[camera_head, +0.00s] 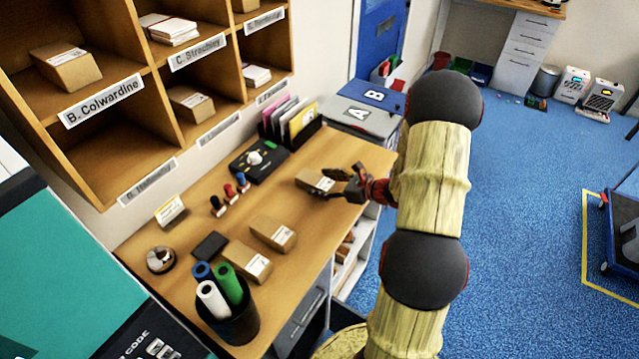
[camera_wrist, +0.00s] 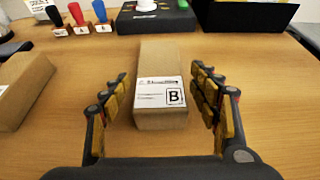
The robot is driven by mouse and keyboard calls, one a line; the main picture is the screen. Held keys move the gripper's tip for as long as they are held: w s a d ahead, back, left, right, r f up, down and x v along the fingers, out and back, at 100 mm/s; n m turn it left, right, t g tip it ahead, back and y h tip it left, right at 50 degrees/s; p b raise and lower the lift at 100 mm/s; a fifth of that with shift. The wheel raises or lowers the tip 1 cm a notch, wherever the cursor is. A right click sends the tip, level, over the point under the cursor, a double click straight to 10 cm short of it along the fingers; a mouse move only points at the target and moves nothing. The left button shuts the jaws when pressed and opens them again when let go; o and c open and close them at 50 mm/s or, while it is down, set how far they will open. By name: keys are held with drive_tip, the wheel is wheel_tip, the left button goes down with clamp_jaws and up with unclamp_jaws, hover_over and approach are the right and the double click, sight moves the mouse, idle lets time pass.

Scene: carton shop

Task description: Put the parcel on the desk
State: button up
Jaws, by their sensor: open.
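My gripper (camera_wrist: 163,100) is open, with one finger on each side of the parcel's near end and visible gaps between. In the head view my gripper (camera_head: 345,184) is low over the desk (camera_head: 222,195), reaching from the right. Two more brown parcels, a middle one (camera_head: 273,233) and a nearer one (camera_head: 247,262), lie on the desk. The face of the gripped-around parcel toward the desk is hidden.
Rubber stamps (camera_head: 230,193), a black scale-like device (camera_head: 259,160), a file holder (camera_head: 291,122) and a pot of rolled tubes (camera_head: 228,305) stand on the desk. Labelled pigeonholes (camera_head: 100,100) hang above. Bins marked A and B (camera_head: 371,97) stand beyond.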

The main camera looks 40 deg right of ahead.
drive_tip(key=p+v, duration=0.1)
drive_tip(key=v, duration=0.9)
drive_tip(key=shift+s+p, duration=0.2)
drive_tip(key=shift+p, duration=0.15)
drive_tip(key=shift+s+r, duration=0.1)
drive_tip(key=shift+r, duration=0.05)
drive_tip(key=s+a+r+n+g+y, duration=0.1)
drive_tip(key=a+r+n+g, duration=0.1)
drive_tip(key=a+r+n, duration=0.45)
drive_tip(key=s+a+r+n+g+y, duration=0.1)
drive_tip(key=a+n+g, duration=0.2)
drive_tip(key=a, duration=0.6)
drive_tip(key=s+a+r+n+g+y, duration=0.1)
drive_tip(key=a+r+n+g, duration=0.1)
drive_tip(key=a+r+n, duration=0.45)
drive_tip(key=s+a+r+n+h, duration=0.3)
drive_tip(key=s+a+r+n, duration=0.1)
drive_tip(key=s+n, duration=0.3)
drive_tip(key=s+a+r+n+h, duration=0.4)
drive_tip(key=s+a+n, duration=0.1)
drive_tip(key=n, duration=0.4)
drive_tip(key=shift+s+a+r, duration=0.2)
drive_tip(key=shift+s+r, duration=0.05)
drive_tip(key=shift+s, duration=0.6)
drive_tip(key=shift+c, duration=0.5)
